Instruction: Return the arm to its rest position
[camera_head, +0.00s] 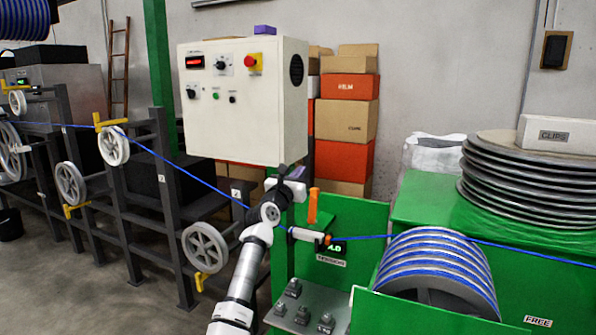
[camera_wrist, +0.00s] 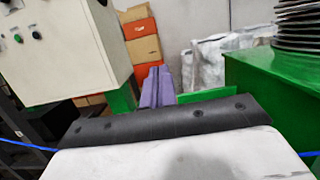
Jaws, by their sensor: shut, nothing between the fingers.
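My arm reaches up from the bottom middle of the head view. My gripper (camera_head: 297,173) is at its top end, in front of the lower edge of the white control box. In the wrist view the purple fingers of my gripper (camera_wrist: 157,86) are together with nothing between them. The blue cable (camera_head: 178,167) runs from the rollers at left, passes by my wrist, and goes on to the tension unit (camera_head: 306,236) and the drum (camera_head: 437,262). Pieces of the cable also show at both sides of the wrist view (camera_wrist: 28,146). My wrist hides part of it.
The control box (camera_head: 243,130) with a red stop button is close to my gripper. Dark frames with white rollers (camera_head: 205,247) stand at left. Green machine housing (camera_head: 415,200), stacked discs (camera_head: 530,170) and a clips box (camera_head: 556,134) are at right. Cartons (camera_head: 348,118) stand behind.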

